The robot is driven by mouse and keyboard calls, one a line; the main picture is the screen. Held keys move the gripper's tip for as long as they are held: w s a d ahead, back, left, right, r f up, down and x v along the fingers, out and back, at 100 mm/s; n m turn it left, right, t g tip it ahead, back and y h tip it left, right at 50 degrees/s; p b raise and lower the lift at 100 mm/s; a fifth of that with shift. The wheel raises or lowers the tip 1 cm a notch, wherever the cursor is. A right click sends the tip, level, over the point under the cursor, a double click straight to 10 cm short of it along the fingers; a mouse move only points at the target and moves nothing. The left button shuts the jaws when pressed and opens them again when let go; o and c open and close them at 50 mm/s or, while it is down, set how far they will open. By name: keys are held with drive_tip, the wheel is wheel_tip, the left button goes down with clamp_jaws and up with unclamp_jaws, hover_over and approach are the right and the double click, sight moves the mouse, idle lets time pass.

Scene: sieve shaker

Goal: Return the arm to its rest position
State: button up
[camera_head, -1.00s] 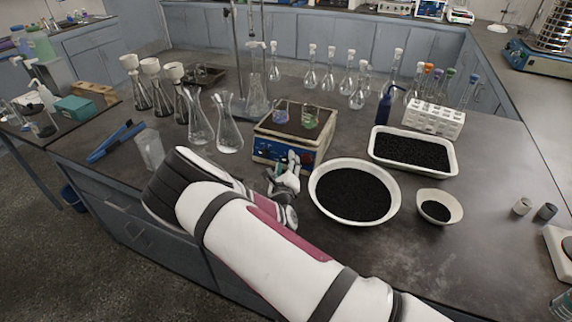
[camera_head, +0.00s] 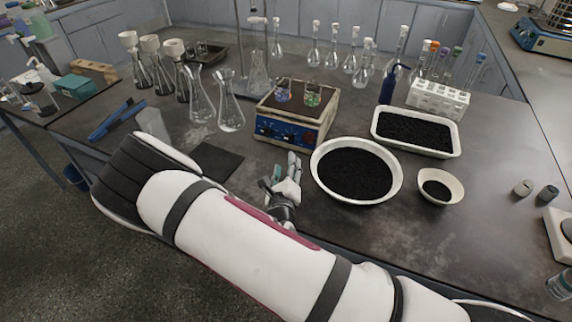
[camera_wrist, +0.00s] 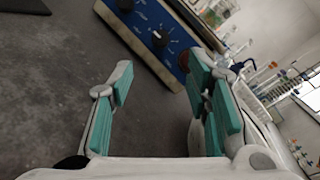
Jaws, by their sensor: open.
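My gripper (camera_head: 284,178) is open and empty in the head view. It is over the front part of the dark bench, between a dark flat mat and the large white bowl. In the wrist view my gripper (camera_wrist: 160,95) shows its two teal-padded fingers spread apart, with only bare dark bench between them. My arm is folded across the front edge of the bench, with its elbow to the left. It hides part of that edge.
A blue-fronted hotplate (camera_head: 290,128) with two small beakers stands just behind my gripper. A large white bowl (camera_head: 318,180) of black grains is close on the right, with a white tray (camera_head: 458,148) and small bowl (camera_head: 460,190) beyond. Glass flasks (camera_head: 231,112) stand on the left.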

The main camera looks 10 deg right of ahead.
idle(0.3)
drive_tip(key=s+d+r+m+g+h, duration=0.3)
drive_tip(key=d+r+m+g+h, duration=0.25)
drive_tip(key=d+r+m, duration=0.4)
drive_tip(key=s+d+r+m+g+h, duration=0.4)
drive_tip(key=d+r+m+h, duration=0.2)
drive_tip(key=d+r+m, duration=0.3)
drive_tip(key=s+d+r+m+g+y, duration=0.2)
drive_tip(key=s+r+m+g+y, duration=0.15)
drive_tip(key=s+m, duration=0.5)
drive_tip(key=s+d+r+m+g+y, duration=0.1)
drive_tip(key=s+r+m+g+y, duration=0.25)
drive_tip(key=s+m, duration=0.45)
drive_tip(key=s+a+r+m+t+y, duration=0.4)
drive_tip(key=s+a+r+m+y, duration=0.2)
drive_tip(key=s+a+m+y, duration=0.1)
drive_tip(key=shift+s+a+r, duration=0.2)
drive_tip(key=shift+s+a, duration=0.7)
drive_tip(key=shift+s, duration=0.15)
